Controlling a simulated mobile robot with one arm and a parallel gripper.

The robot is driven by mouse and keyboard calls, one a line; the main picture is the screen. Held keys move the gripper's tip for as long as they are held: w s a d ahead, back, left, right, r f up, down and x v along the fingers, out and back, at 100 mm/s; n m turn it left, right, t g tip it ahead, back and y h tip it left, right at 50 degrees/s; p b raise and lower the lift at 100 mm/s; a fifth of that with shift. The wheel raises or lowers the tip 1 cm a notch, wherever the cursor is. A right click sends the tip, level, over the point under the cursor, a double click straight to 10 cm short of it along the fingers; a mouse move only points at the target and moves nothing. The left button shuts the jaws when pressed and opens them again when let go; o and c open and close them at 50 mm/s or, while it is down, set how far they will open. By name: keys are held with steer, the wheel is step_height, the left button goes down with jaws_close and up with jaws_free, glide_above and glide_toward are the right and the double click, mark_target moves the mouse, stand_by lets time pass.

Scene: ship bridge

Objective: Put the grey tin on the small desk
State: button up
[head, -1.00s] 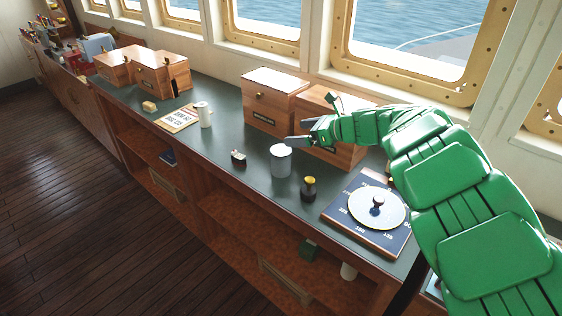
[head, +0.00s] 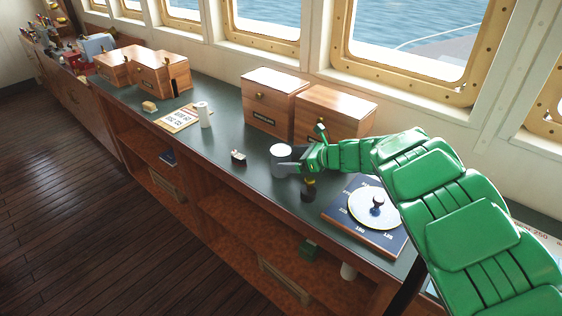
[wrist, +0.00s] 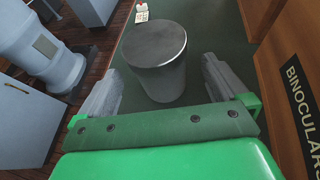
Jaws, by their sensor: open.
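The grey tin (head: 280,158) stands upright on the dark green counter top (head: 225,165) below the windows. In the wrist view the tin (wrist: 158,62) stands between the two grey fingers of my gripper (wrist: 160,85), with gaps on both sides. My gripper (head: 290,164) is open and low over the counter at the tin's right side in the head view. One finger partly covers the tin's lower part there. I cannot make out a small desk for certain in these views.
A small dark bottle with a yellow top (head: 309,187) stands close under my gripper. Wooden boxes (head: 328,116) stand behind it, and a blue board with a white dial (head: 374,208) lies to the right. A white cylinder (head: 204,114) stands further left.

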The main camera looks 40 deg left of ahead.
mark_target(283, 150)
steer(key=shift+x, duration=2.5)
steer(key=c, duration=1.3)
steer(key=shift+r, duration=0.2)
steer(key=shift+r, duration=1.5)
steer(key=shift+s+d+r, duration=1.5)
steer(key=shift+d+r, duration=0.1)
steer(key=shift+d, duration=0.2)
steer(key=shift+s+d+r, duration=1.5)
steer(key=shift+d+r, duration=0.15)
steer(key=shift+d, duration=0.1)
steer(key=shift+s+d+r, duration=1.5)
steer(key=shift+d+r, duration=0.1)
steer(key=shift+d, duration=0.2)
